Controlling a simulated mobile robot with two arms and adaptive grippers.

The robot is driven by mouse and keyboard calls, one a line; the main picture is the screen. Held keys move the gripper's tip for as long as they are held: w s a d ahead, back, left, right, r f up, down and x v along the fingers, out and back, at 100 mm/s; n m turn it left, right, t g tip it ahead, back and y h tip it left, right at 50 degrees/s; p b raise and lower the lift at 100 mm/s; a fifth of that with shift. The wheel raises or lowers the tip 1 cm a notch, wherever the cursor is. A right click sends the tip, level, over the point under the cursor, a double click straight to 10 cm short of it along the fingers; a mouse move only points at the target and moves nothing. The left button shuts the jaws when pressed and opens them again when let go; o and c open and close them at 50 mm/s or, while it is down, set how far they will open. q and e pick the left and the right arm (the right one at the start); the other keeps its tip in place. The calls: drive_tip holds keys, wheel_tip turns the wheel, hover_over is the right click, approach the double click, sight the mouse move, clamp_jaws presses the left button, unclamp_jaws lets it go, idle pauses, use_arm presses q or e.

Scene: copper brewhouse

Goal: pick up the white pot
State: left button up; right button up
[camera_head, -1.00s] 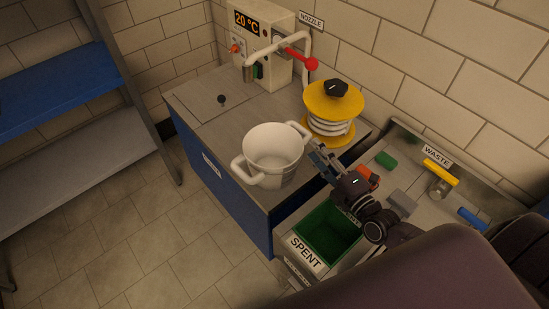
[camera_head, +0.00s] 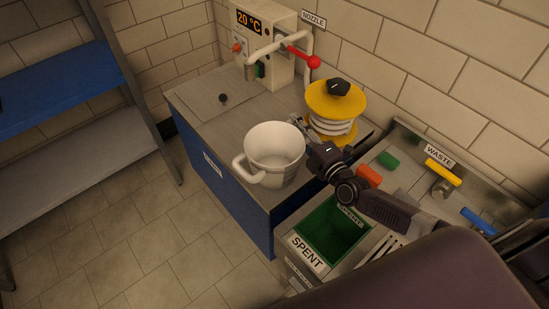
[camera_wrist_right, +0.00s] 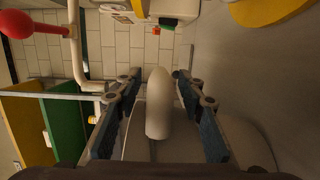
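The white pot (camera_head: 275,150) stands upright on the grey counter, with one handle toward the front left. Its other handle is mostly hidden by my right gripper (camera_head: 298,124) in the head view. In the right wrist view that handle (camera_wrist_right: 158,102) lies between the two blue-padded fingers of my right gripper (camera_wrist_right: 158,118). The fingers are open, with a gap visible on both sides of the handle. My left gripper is not in view.
A yellow hose reel (camera_head: 335,102) stands close behind my right gripper. A dispenser with a red lever (camera_head: 313,62) is at the back. A green SPENT bin (camera_head: 330,236) and a WASTE sink (camera_head: 480,190) lie to the right.

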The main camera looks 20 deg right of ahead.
drive_tip(key=shift+w, duration=0.3)
clamp_jaws()
drive_tip(key=shift+r, duration=0.15)
idle(0.3)
